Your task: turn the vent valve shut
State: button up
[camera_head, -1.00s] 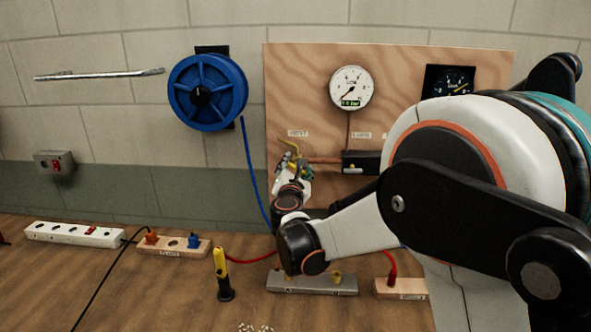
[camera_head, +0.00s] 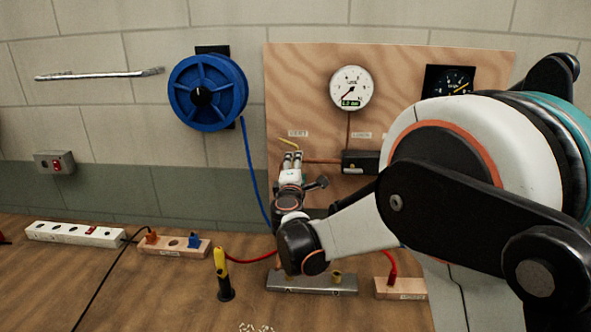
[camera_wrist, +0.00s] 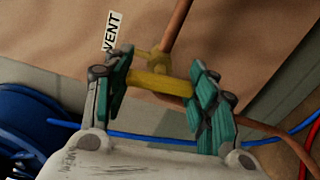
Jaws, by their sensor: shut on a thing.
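The vent valve has a yellow lever (camera_wrist: 160,86), which lies between my gripper's two green-padded fingers in the wrist view. Its small brass-coloured body (camera_wrist: 156,62) sits just behind the lever, on a copper pipe (camera_wrist: 178,28). My gripper (camera_wrist: 161,88) is shut on the lever, with one finger at each end of it. In the head view, the yellow lever (camera_head: 289,143) shows just above my gripper (camera_head: 292,158), in front of the plywood board and below the VENT label. My gripper and wrist hide most of the valve body there.
The plywood board (camera_head: 300,80) carries a white round gauge (camera_head: 351,88) and a dark gauge (camera_head: 452,82). A blue hose reel (camera_head: 207,92) hangs left of it. On the bench below stand a grey metal block (camera_head: 312,284) and a yellow-black tool (camera_head: 222,275).

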jog(key=shift+m, duration=0.9)
jog(key=o, duration=1.1)
jog(key=s, duration=1.2)
jog(key=shift+a, duration=0.2)
